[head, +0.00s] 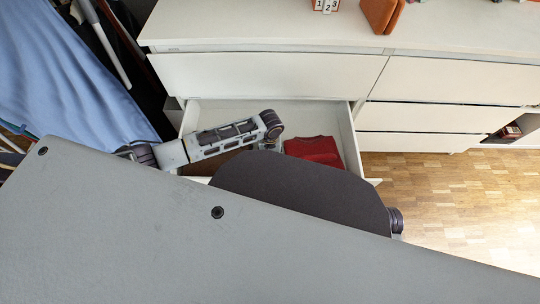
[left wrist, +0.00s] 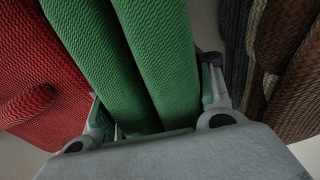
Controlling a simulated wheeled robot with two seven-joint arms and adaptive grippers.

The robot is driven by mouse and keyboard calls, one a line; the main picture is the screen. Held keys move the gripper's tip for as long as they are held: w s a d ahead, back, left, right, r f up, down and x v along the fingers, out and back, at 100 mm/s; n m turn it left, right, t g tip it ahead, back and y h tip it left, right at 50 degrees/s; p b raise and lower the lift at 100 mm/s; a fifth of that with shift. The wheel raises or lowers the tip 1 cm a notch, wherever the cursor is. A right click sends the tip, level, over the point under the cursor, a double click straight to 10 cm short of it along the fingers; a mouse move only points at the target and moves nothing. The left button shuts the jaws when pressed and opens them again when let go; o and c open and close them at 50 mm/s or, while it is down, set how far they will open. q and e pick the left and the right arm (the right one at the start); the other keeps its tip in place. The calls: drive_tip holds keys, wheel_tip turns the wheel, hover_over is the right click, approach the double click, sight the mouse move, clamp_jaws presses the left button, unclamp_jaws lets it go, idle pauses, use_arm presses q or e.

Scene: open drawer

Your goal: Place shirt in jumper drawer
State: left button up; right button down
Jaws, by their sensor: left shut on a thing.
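A green folded knit garment (left wrist: 150,55), perhaps the shirt, stands between the fingers of my left gripper (left wrist: 158,108) in the left wrist view. The gripper is shut on it. In the head view, my left arm reaches over the open drawer (head: 355,145) of the white dresser, and its gripper and the green garment are hidden behind my own body. A red folded garment (head: 315,150) lies at the right in the drawer; red knit (left wrist: 40,75) also fills the left of the wrist view. My right gripper is not in view.
Brown (left wrist: 290,50) and dark (left wrist: 235,35) knit garments are close on the right in the wrist view. The other dresser drawers (head: 450,80) are shut. A blue cloth (head: 75,75) hangs at the left. Wooden floor (head: 450,200) is clear at the right.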

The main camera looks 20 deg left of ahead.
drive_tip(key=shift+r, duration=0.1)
use_arm(q)
drive_tip(key=o, duration=1.1)
drive_tip(key=shift+f, duration=0.1)
drive_tip(key=shift+r+p, duration=0.3)
drive_tip(key=shift+r, duration=0.4)
wheel_tip(320, 180, up, 8)
drive_tip(key=p, duration=0.3)
drive_tip(key=shift+r+p, duration=0.65)
drive_tip(key=shift+r, duration=0.8)
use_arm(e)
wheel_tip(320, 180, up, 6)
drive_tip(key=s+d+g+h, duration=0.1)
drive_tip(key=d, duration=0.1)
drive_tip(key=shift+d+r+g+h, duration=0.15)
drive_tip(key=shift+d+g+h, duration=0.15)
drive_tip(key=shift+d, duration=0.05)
